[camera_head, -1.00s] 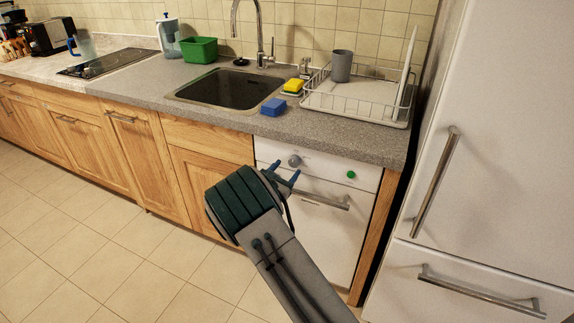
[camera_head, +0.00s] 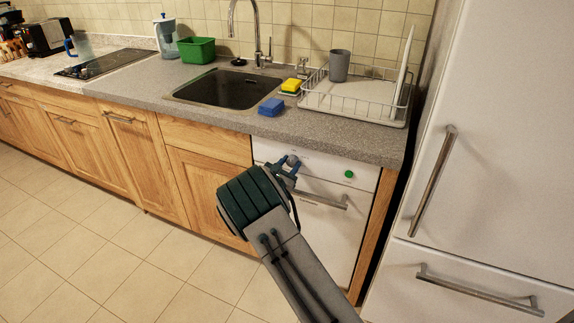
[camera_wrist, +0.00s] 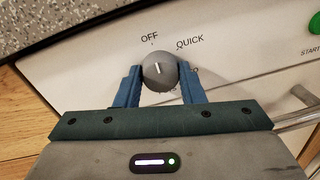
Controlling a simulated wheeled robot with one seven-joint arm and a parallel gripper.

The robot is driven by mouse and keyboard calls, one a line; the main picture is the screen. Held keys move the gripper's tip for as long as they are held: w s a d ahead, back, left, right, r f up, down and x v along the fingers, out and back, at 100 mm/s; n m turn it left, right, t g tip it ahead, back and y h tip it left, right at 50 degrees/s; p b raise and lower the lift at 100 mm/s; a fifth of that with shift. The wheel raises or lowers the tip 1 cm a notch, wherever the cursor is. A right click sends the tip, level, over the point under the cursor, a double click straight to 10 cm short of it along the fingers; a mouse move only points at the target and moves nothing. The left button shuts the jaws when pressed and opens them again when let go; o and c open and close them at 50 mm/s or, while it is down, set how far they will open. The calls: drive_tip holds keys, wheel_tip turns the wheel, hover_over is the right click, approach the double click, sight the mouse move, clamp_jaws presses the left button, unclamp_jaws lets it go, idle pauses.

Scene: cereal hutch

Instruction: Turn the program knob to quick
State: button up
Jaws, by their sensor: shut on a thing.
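The grey round program knob (camera_wrist: 159,71) sits on the white dishwasher panel (camera_head: 317,167). In the wrist view its white pointer line stands nearly upright, towards the OFF mark (camera_wrist: 150,37). The QUICK mark (camera_wrist: 190,42) is up and to the right of the knob. My gripper (camera_wrist: 159,75) has its blue fingers on the left and right sides of the knob, shut on it. In the head view my gripper (camera_head: 284,168) is at the panel's upper left, and the knob (camera_head: 292,161) shows partly between the fingers. Small print below the knob is too blurred to read.
A green start button (camera_head: 348,174) is on the panel to the right. The dishwasher handle (camera_head: 323,200) runs just below. The grey countertop (camera_head: 340,137) overhangs above, with a sponge and dish rack on it. The fridge (camera_head: 490,130) stands at right.

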drive_tip(key=shift+a+f+m+b, duration=0.15)
drive_tip(key=shift+m+b, duration=0.55)
drive_tip(key=shift+b, duration=0.65)
drive_tip(key=shift+a+f+m+b, duration=0.1)
drive_tip(key=shift+m+b, duration=0.6)
drive_tip(key=shift+b, duration=0.65)
drive_tip(key=m+b, duration=0.3)
drive_tip(key=b, duration=0.3)
drive_tip(key=m+b, duration=0.3)
drive_tip(key=b, duration=0.2)
drive_tip(key=shift+y+b, duration=0.3)
drive_tip(key=shift+b, duration=0.1)
drive_tip(key=m+b, duration=0.2)
drive_tip(key=b, duration=0.1)
drive_tip(key=shift+r, duration=0.25)
drive_tip(key=shift+r+b, duration=0.15)
drive_tip(key=shift+b, duration=0.45)
drive_tip(key=shift+m, duration=0.3)
